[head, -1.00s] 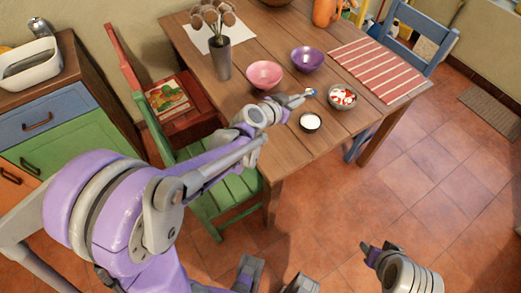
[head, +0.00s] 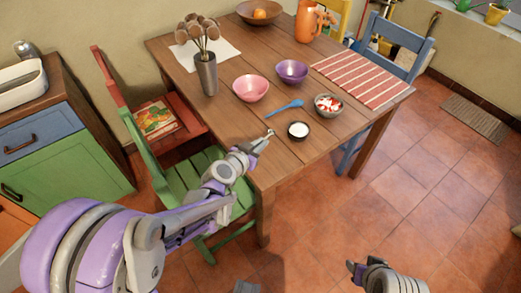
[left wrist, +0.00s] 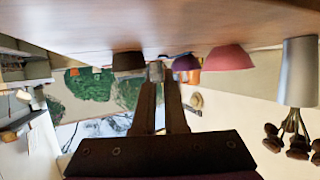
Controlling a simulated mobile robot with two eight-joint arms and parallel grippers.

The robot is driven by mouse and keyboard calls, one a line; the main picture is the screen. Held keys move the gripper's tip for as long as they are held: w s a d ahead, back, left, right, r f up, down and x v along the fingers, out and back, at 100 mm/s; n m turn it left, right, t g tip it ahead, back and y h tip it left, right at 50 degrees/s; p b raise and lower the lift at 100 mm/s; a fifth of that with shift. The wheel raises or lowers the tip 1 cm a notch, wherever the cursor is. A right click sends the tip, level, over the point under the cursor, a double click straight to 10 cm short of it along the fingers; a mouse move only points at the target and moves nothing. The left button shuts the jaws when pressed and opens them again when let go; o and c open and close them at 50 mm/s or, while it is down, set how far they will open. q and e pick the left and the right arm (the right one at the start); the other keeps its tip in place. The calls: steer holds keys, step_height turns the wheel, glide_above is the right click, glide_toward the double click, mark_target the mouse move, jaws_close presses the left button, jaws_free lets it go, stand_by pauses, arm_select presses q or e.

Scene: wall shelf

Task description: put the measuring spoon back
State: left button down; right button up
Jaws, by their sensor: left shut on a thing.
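A blue spoon (head: 285,108) lies on the wooden table, between the pink bowl and the bowl of red and white pieces. It is the only measuring spoon I can make out. My left gripper (head: 268,134) is at the table's near edge, left of a small dark bowl of white stuff (head: 298,131) and apart from the blue spoon. In the left wrist view its fingers (left wrist: 158,72) are closed together on a small greyish thing I cannot identify. My right gripper (head: 354,268) is low over the floor, partly seen; its opening is unclear.
On the table (head: 220,115) stand a pink bowl (head: 250,89), a purple bowl (head: 291,72), a bowl of red and white pieces (head: 328,105), a grey vase (head: 206,75) and an orange jug (head: 307,22). A green chair (head: 195,172) stands at the near-left side.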

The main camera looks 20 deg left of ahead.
mark_target(261, 154)
arm_select(q)
steer(key=shift+f+b, duration=0.35)
steer(key=shift+f, duration=1.05)
steer(key=shift+f, duration=0.1)
steer(key=c, duration=1)
jaws_free()
steer(key=shift+o, duration=0.2)
steer(key=shift+r, duration=0.25)
steer(key=s+a+r+n+g+y+p, duration=0.1)
steer(key=s+g, duration=0.3)
steer(key=s, duration=1)
steer(key=s+a+r+n+g+y+p, duration=0.1)
steer(key=s+g, duration=0.3)
steer(key=s, duration=1)
steer(key=shift+s+r+n+y, duration=0.2)
steer(key=shift+s+n+y, duration=0.05)
steer(key=shift+n+y, duration=0.35)
